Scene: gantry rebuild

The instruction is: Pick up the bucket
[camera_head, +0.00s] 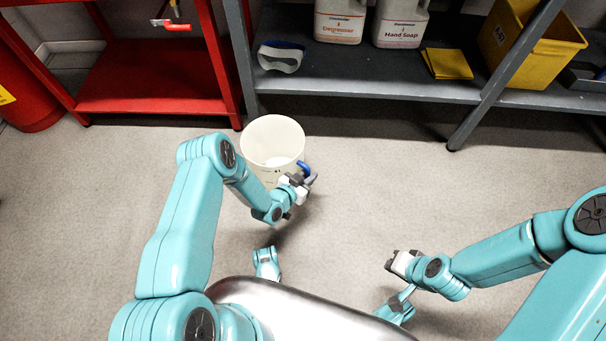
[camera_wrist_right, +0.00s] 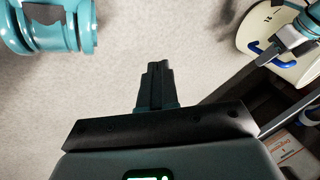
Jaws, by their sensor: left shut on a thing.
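The white bucket (camera_head: 272,143) stands upright near the red shelf, open at the top, with its lower front hidden behind my left arm. Its handle has a blue grip (camera_head: 304,168). My left gripper (camera_head: 304,182) is shut on the handle at the bucket's right side. The bucket (camera_wrist_right: 259,28) also shows at the top right of the right wrist view, with the left gripper in front of it. I cannot tell whether its base touches the floor. My right gripper (camera_wrist_right: 157,72) is empty, its fingers together; in the head view it (camera_head: 392,262) hangs well right of the bucket.
A red shelf (camera_head: 150,92) stands at the back left. A grey shelf (camera_head: 400,86) at the back holds white jugs (camera_head: 340,18), a yellow cloth (camera_head: 447,64) and a yellow bin (camera_head: 530,45). The floor (camera_head: 360,190) between my arms is clear.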

